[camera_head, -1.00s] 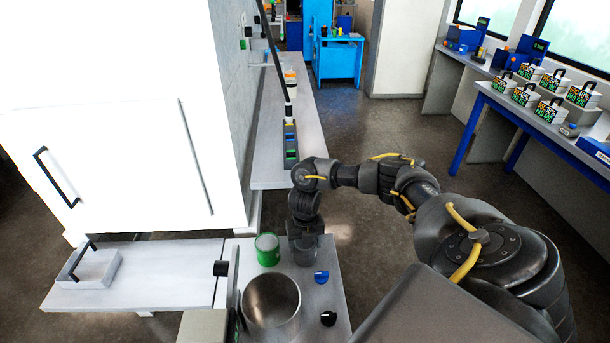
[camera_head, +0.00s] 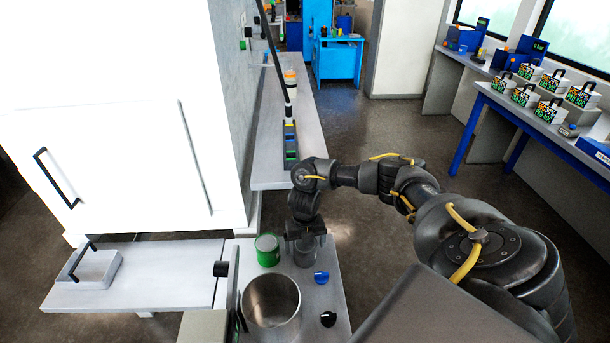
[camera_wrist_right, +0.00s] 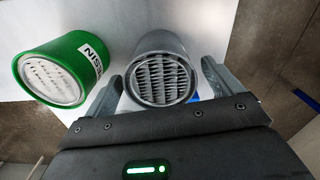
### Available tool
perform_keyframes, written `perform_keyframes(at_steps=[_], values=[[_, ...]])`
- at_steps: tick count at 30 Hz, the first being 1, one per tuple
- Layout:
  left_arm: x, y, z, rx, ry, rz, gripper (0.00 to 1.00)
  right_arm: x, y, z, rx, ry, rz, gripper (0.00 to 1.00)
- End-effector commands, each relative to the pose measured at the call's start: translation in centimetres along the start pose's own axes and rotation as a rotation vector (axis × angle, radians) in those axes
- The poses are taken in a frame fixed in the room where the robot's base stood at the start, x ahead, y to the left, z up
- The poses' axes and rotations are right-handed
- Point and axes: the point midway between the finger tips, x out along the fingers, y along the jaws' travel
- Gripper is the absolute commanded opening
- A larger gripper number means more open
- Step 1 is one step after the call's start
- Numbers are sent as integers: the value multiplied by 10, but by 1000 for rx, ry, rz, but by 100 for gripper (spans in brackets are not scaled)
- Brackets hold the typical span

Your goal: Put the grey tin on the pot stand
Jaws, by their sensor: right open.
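The grey tin (camera_head: 306,256) stands on the small light table, right beside a green tin (camera_head: 267,250). My right gripper (camera_head: 305,236) is over the grey tin and partly covers it. In the right wrist view, the grey tin (camera_wrist_right: 161,72) shows its round ribbed end between the two fingers of the right gripper (camera_wrist_right: 162,70). The fingers are open, one on each side, and a gap shows beside the tin. I cannot pick out the pot stand in these views. My left gripper does not show.
The green tin (camera_wrist_right: 62,70) is close outside one finger. A metal pot (camera_head: 271,302), a blue knob (camera_head: 321,277) and a black knob (camera_head: 328,319) are nearer me.

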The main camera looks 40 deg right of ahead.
Motion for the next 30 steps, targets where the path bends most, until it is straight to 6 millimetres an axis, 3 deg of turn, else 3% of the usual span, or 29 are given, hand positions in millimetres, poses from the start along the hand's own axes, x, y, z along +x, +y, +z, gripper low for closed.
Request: perform_keyframes(at_steps=[4,9,15,21,30], values=[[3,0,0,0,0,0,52,-26,0,2,-2,-6,3,92],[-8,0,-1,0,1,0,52,-68,0,2,-2,-7,2,92],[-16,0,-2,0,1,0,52,-101,1,1,-1,-5,2,92],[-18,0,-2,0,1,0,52,-114,0,0,1,-2,1,92],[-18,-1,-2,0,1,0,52,-114,0,0,1,-1,0,92]])
